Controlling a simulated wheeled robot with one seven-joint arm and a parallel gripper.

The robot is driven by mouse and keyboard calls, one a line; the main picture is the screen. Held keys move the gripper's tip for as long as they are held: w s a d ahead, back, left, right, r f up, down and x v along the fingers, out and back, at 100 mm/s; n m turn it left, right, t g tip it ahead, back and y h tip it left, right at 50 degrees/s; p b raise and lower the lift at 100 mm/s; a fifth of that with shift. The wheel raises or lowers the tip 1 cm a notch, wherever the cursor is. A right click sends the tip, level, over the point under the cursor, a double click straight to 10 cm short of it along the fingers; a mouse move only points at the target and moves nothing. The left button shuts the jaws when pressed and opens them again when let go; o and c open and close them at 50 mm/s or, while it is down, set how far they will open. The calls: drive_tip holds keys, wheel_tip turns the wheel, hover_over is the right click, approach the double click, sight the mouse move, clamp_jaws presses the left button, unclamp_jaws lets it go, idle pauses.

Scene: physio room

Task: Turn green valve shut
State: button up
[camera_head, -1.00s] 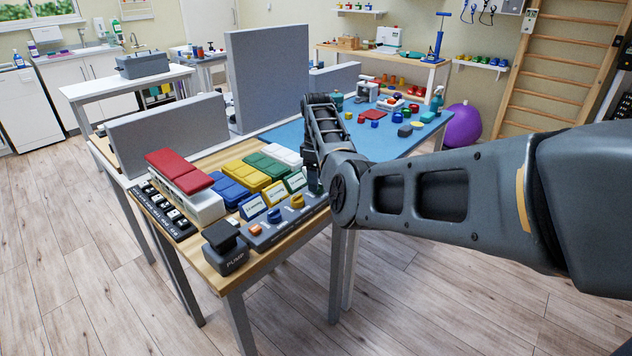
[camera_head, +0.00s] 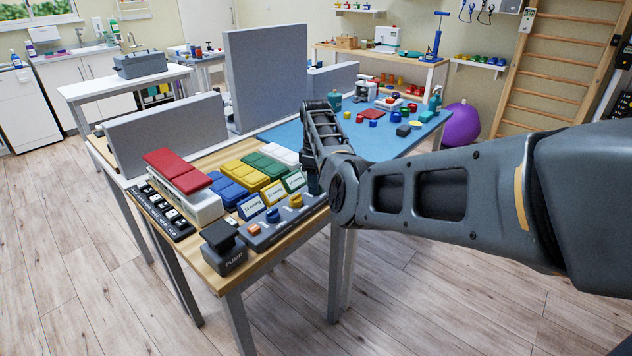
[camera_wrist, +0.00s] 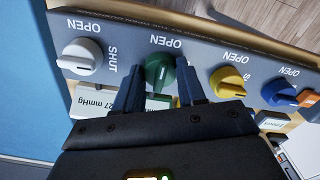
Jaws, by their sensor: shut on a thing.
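The green valve (camera_wrist: 160,70) is a round knob on a dark grey panel (camera_wrist: 120,28) in the wrist view, with an OPEN label beside it. My gripper (camera_wrist: 160,78) has one finger on each side of the knob and is shut on it. In the head view my gripper (camera_head: 313,178) is at the right end of the valve row, and my arm hides the green valve there. The knob's pointer is partly between the fingers, so its exact angle is hard to tell.
Beside it are a white knob (camera_wrist: 82,57), a yellow knob (camera_wrist: 227,82) and a blue knob (camera_wrist: 279,92). Colored cuffs, a red pad (camera_head: 178,170) and a pump (camera_head: 224,247) share the wooden table. A blue mat (camera_head: 380,140) holds several small objects.

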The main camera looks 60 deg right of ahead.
drive_tip(key=shift+c, duration=0.6)
drive_tip(key=shift+m, duration=0.3)
drive_tip(key=m, duration=0.2)
drive_tip(key=shift+m+p, duration=0.3)
drive_tip(key=shift+m, duration=0.1)
drive_tip(key=m, duration=0.9)
drive_tip(key=shift+m, duration=2.7)
